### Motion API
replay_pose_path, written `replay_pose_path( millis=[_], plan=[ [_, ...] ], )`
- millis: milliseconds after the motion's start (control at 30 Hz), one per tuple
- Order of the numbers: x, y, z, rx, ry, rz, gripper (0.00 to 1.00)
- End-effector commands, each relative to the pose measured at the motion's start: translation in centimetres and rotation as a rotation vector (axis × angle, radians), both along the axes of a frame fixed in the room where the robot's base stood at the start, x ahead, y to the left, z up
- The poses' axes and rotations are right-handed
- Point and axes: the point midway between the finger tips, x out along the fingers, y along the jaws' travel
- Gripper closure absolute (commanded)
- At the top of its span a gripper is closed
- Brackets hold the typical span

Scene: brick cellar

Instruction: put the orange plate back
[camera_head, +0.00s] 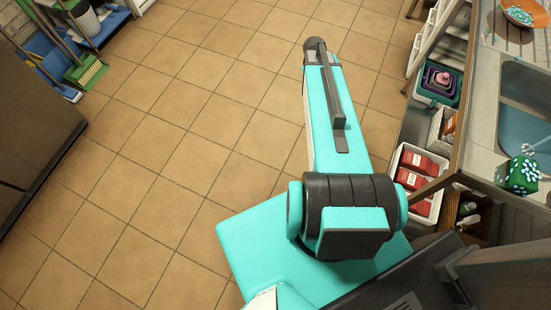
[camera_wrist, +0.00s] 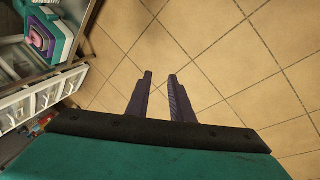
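An orange plate (camera_head: 519,13) with a blue-and-white pattern lies on the counter at the top right of the head view, cut off by the frame edge. It is not in the wrist view. My gripper (camera_wrist: 159,77) shows in the wrist view with its two dark fingers apart and nothing between them. It points down over bare floor tiles, away from the plate. In the head view my arm hides the gripper.
The counter (camera_head: 478,100) has a sink (camera_head: 524,92) and a green dotted pot (camera_head: 517,175). Shelves below hold a teal crate (camera_head: 437,98) with nested containers and a white bin with red packets (camera_head: 413,184). Brooms (camera_head: 84,70) stand at the upper left. The tiled floor (camera_head: 170,130) is clear.

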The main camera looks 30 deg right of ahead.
Motion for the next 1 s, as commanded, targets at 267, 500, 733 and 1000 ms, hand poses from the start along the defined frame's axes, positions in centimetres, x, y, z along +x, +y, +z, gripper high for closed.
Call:
replay_pose_path(
  millis=[267, 500, 733, 1000],
  plan=[
    [-4.7, 13.1, -7.3, 0.158, 0.137, 0.068, 0.79],
    [-11.0, 22.6, -11.8, 0.269, 0.272, 0.114, 0.79],
    [-18.5, 29.9, -14.5, 0.354, 0.416, 0.148, 0.79],
    [-24.2, 34.0, -15.6, 0.401, 0.522, 0.163, 0.79]
  ],
)
